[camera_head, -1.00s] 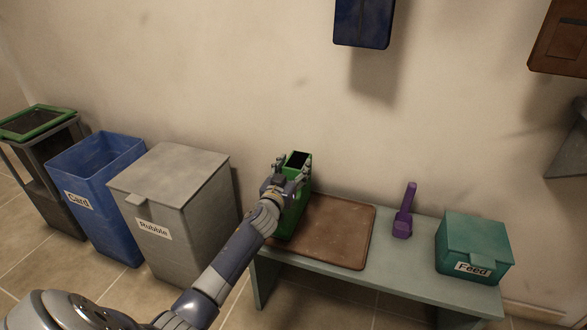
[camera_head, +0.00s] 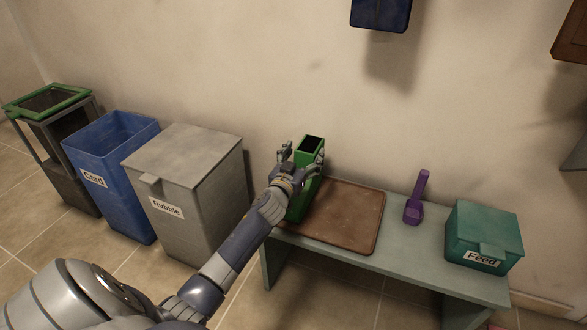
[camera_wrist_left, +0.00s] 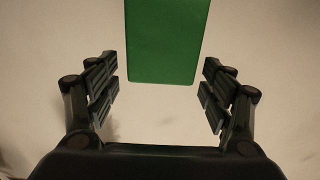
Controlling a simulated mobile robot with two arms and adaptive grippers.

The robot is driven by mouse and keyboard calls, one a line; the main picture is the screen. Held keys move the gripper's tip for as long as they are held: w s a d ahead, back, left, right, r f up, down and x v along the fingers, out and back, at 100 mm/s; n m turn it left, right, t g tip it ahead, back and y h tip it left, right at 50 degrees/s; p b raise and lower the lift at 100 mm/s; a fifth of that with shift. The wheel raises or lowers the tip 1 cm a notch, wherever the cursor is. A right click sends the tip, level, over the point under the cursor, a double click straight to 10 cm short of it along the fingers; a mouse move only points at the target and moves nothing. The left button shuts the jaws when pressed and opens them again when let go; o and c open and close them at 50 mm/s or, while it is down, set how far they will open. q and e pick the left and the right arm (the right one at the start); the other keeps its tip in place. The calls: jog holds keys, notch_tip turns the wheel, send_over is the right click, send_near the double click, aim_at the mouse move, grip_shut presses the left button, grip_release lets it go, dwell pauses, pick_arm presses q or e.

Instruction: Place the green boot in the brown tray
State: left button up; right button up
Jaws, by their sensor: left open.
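The green boot (camera_head: 299,210) stands upright at the left end of the brown tray (camera_head: 345,212); my arm hides part of it, and I cannot tell whether its base is fully inside the tray. My left gripper (camera_head: 302,155) is open at the boot's upper part, on the near side. In the left wrist view the boot (camera_wrist_left: 167,40) shows as a flat green face beyond the open fingers (camera_wrist_left: 160,92), with gaps on both sides and no contact visible. My right gripper is not in view.
The tray lies on a grey-green bench (camera_head: 400,250). A purple object (camera_head: 415,205) and a teal Feed box (camera_head: 484,236) stand to its right. A grey Rubble bin (camera_head: 190,190), a blue Card bin (camera_head: 110,180) and a green-rimmed bin (camera_head: 50,105) stand left. Most of the tray is bare.

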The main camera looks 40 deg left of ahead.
pick_arm(q)
jog(key=p+v, duration=0.1)
jog(key=v, duration=0.4)
jog(key=shift+s+r, duration=0.1)
jog(key=s+d+f+m+g+h, duration=0.1)
jog(key=s+d+f+g, duration=0.3)
jog(key=s+d, duration=0.3)
jog(key=s+d+f+m+g+h, duration=0.1)
jog(key=s+d+f+g, duration=0.3)
jog(key=s, duration=1.2)
jog(key=s+d+f+m+g+h, duration=0.2)
jog(key=s+d+f+g, duration=0.2)
jog(key=s+d, duration=0.5)
jog(key=s+g, duration=0.2)
jog(key=s, duration=0.1)
jog(key=shift+s+d+m+p, duration=0.3)
jog(key=shift+s+d, duration=0.05)
jog(key=shift+d, duration=0.05)
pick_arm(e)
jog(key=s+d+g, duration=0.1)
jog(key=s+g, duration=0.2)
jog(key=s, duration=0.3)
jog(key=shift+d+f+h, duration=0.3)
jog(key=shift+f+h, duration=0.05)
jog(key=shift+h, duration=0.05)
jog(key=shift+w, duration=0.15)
